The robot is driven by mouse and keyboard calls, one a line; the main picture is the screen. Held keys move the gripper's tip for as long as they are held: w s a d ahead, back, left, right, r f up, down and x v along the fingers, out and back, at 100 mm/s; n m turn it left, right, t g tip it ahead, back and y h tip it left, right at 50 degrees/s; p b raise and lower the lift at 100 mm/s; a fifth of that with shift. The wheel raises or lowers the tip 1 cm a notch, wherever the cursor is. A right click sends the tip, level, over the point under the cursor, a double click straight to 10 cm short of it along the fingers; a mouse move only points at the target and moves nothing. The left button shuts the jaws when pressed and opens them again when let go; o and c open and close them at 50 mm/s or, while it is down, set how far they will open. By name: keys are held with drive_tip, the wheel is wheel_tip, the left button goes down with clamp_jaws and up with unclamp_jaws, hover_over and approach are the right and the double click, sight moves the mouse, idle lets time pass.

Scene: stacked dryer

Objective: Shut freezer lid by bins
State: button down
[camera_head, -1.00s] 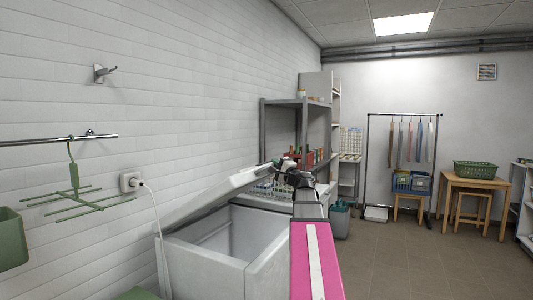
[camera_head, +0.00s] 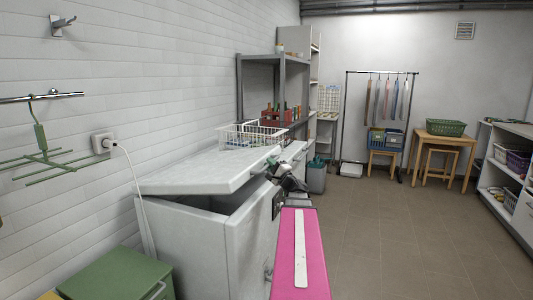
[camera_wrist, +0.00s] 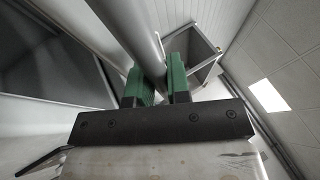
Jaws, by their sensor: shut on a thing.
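The white chest freezer (camera_head: 245,240) stands against the left wall. Its lid (camera_head: 205,170) is tilted, a little way open, with a dark gap between its front edge and the freezer's rim. My gripper (camera_head: 270,166) is at the lid's front edge, at its right side. In the wrist view, the green fingers of my gripper (camera_wrist: 160,82) are closed around a grey round bar (camera_wrist: 148,42), which appears to be the lid's handle. My arm hides part of the freezer's front. A green bin (camera_head: 115,272) stands in front of the freezer at lower left.
A white wire basket (camera_head: 252,136) is just behind the lid. A white cord (camera_head: 138,195) hangs from the wall socket (camera_head: 103,142) beside the freezer. A grey-blue bin (camera_head: 316,178) stands beyond. The tiled floor (camera_head: 385,240) on the right is clear.

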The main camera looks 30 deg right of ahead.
wheel_tip(320, 180, down, 13)
drive_tip(key=s+d+m+t, duration=0.1)
idle(0.5)
drive_tip(key=shift+f, duration=0.15)
drive_tip(key=c, duration=1.2)
unclamp_jaws()
drive_tip(key=shift+f, duration=0.1)
drive_tip(key=shift+o, duration=0.5)
drive_tip(key=shift+s, duration=0.1)
drive_tip(key=v, duration=1)
drive_tip(key=shift+s+f, duration=0.15)
drive_tip(key=shift+s, duration=0.2)
